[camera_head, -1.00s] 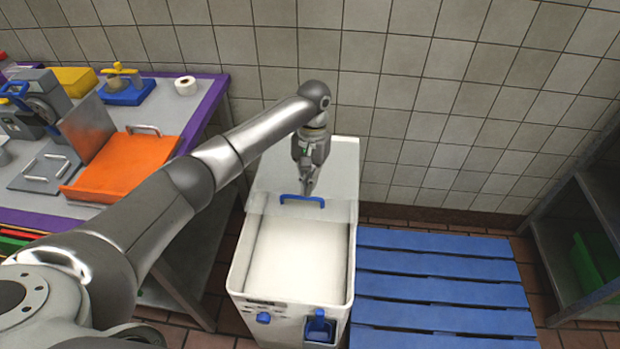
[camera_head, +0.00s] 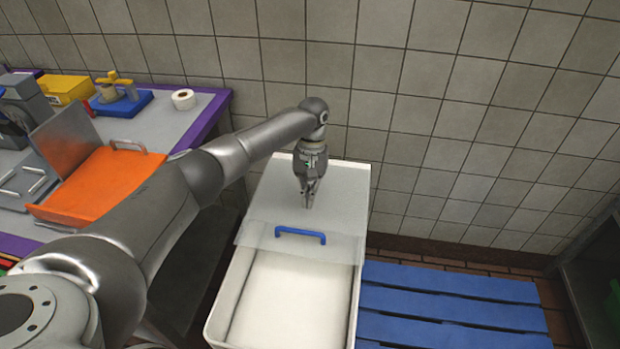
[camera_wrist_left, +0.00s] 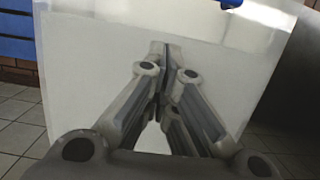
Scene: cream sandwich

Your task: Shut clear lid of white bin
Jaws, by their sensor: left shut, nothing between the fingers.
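The white bin (camera_head: 233,292) stands on the floor in the middle of the head view. Its clear lid (camera_head: 262,228) covers the back part, and the front part is uncovered, showing pale contents (camera_head: 290,300). A blue handle (camera_head: 300,235) sits near the lid's front edge. My left gripper (camera_head: 308,206) is shut and empty, pointing down over the lid behind the handle. I cannot tell whether its tips touch the lid. In the left wrist view its fingers (camera_wrist_left: 162,90) are together over the pale lid surface, and the blue handle (camera_wrist_left: 231,3) shows at the top edge. My right gripper is not in view.
A blue slatted pallet (camera_head: 450,312) lies right of the bin. A purple-edged table (camera_head: 205,125) with an orange board (camera_head: 98,187) stands at the left. A tiled wall (camera_head: 450,130) is close behind the bin. A dark shelf (camera_head: 590,265) stands at the far right.

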